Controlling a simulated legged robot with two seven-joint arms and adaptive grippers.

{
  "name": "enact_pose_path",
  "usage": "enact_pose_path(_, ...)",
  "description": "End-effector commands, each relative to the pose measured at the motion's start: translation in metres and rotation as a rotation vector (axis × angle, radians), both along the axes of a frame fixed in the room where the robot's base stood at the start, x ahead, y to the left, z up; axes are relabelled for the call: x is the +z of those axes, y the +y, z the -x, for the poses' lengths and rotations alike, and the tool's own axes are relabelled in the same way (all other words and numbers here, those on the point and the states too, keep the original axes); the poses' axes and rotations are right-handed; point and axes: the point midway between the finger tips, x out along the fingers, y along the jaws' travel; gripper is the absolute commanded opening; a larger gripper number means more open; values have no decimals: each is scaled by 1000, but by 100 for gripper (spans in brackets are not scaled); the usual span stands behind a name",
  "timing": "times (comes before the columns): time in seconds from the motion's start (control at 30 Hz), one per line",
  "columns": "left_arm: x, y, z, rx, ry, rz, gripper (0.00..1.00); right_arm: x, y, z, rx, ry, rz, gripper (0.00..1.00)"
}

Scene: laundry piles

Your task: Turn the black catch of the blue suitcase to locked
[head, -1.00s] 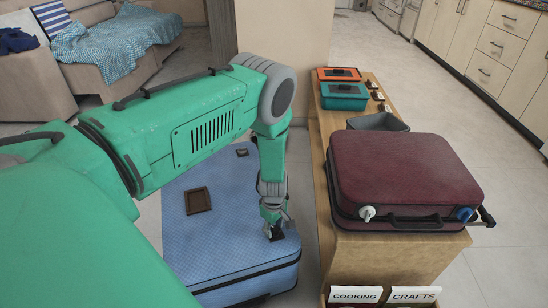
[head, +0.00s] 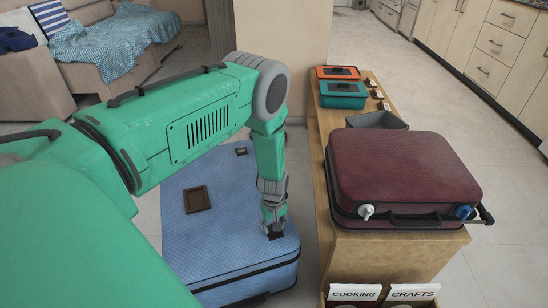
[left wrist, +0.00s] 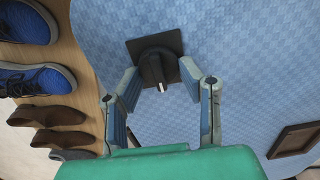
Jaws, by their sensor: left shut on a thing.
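The blue suitcase (head: 235,185) lies flat on the floor, partly hidden behind my left arm. Its black catch (head: 276,236) is at the near right of its top; in the left wrist view the catch (left wrist: 152,68) is a dark knob on a square black plate, with a white mark at the knob's lower end. My left gripper (head: 273,226) points down at the catch. My right gripper is out of view.
A brown square frame (head: 198,199) and a second small dark fitting (head: 242,151) are on the suitcase top. A wooden bench (head: 345,255) stands close on the right, bearing a maroon suitcase (head: 405,175), a grey bin and boxes. Several shoes (left wrist: 40,85) show in the left wrist view.

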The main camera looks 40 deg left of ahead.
Motion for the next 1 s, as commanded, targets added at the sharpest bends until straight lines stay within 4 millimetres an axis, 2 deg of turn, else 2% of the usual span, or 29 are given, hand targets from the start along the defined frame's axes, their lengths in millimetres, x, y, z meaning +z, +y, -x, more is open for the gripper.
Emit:
enact_pose_path(0.03,-1,6,0,0,-2,-9,4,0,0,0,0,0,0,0)
enact_pose_path(0.33,0,6,0,0,-4,-9,4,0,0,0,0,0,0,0)
enact_pose_path(0.37,0,6,0,0,-4,-9,40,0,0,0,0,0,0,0)
enact_pose_path(0.4,0,6,0,0,-3,-8,53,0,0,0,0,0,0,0)
enact_pose_path(0.77,3,1,-1,-1,-4,-5,53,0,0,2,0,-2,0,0)
enact_pose_path(0.87,14,1,-2,-1,-5,-4,53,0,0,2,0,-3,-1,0)
enact_pose_path(1.0,41,2,-2,-1,-6,-4,53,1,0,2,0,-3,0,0)
